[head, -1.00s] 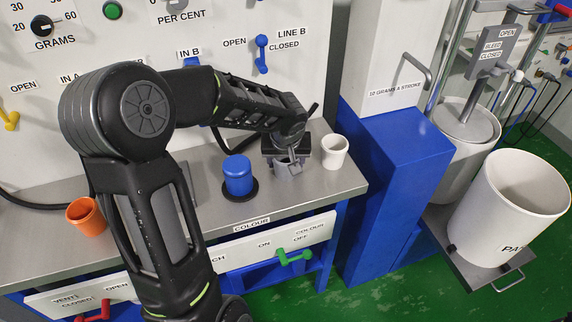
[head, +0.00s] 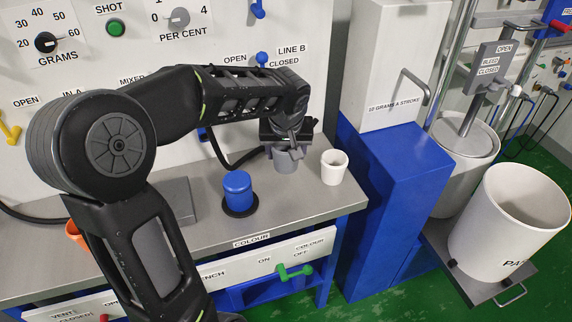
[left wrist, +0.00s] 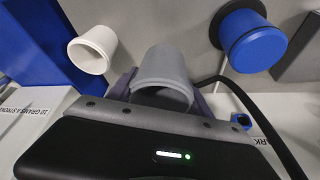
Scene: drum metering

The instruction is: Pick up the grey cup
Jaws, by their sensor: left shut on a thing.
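The grey cup (head: 286,161) is held in my left gripper (head: 288,148) at the back right of the grey bench. It looks upright and a little above the bench top. The left wrist view shows the grey cup (left wrist: 163,72) between the jaws (left wrist: 160,92), which are shut on it. The gripper hides part of the cup. My right gripper is in neither view.
A white cup (head: 333,167) stands close to the right, near the bench edge. An orange cup (head: 74,233) is mostly hidden behind my left arm. A blue pillar (head: 395,180) stands right of the bench.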

